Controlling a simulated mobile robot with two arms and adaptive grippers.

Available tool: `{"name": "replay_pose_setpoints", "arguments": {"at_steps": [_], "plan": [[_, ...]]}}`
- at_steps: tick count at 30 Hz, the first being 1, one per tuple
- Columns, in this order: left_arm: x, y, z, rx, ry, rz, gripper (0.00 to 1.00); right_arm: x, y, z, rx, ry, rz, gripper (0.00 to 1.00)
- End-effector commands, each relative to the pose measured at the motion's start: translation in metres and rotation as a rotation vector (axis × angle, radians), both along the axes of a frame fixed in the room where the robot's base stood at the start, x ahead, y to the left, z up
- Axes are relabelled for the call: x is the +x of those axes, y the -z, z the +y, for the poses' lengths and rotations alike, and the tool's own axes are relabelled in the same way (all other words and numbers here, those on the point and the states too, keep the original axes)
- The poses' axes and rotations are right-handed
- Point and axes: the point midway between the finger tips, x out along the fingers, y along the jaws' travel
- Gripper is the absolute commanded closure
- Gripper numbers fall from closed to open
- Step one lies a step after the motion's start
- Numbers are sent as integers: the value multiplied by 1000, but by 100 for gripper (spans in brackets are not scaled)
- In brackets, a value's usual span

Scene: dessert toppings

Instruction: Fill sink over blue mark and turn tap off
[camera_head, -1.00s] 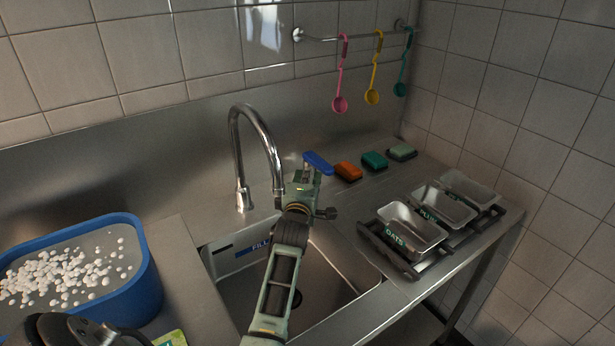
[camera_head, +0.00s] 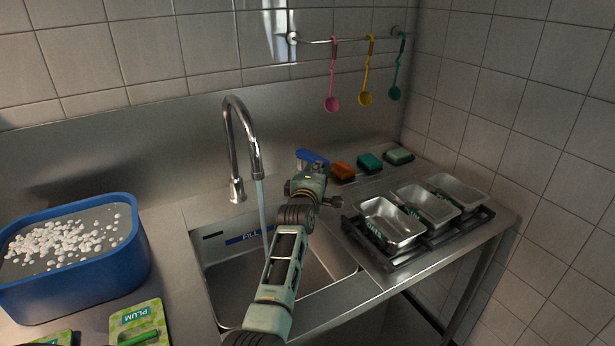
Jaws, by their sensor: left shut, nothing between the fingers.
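The steel sink (camera_head: 222,290) is set in the counter, partly hidden by my left arm. A blue strip marked FILL (camera_head: 248,238) shows on its back wall. The curved chrome tap (camera_head: 241,107) stands behind the sink. A stream of water (camera_head: 264,215) runs from its spout into the sink. I cannot tell the water level; the blue strip looks uncovered. The blue tap lever (camera_head: 312,157) is right of the spout. My left gripper (camera_head: 310,178) is shut and empty just in front of the lever; whether they touch is unclear. My right gripper is not in view.
A blue tub (camera_head: 140,270) with white bits stands left, with PLUM packets (camera_head: 137,322) before it. Orange and green sponges (camera_head: 370,162) lie behind right. Metal trays (camera_head: 392,222) sit in a dark rack right of the sink. Coloured spoons (camera_head: 366,75) hang from a rail.

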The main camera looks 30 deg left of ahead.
Motion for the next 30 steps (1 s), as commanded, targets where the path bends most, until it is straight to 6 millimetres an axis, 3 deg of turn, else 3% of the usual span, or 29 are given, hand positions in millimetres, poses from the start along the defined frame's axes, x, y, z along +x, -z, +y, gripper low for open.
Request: {"name": "replay_pose_setpoints", "arguments": {"at_steps": [4, 13, 30], "plan": [[8, 1, -5, -3, 0, 1, 100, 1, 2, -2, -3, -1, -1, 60], [19, 1, -10, -2, -1, 2, 100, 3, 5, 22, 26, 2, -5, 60], [24, 1, -11, 0, -1, 2, 100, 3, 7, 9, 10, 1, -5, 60]]}}
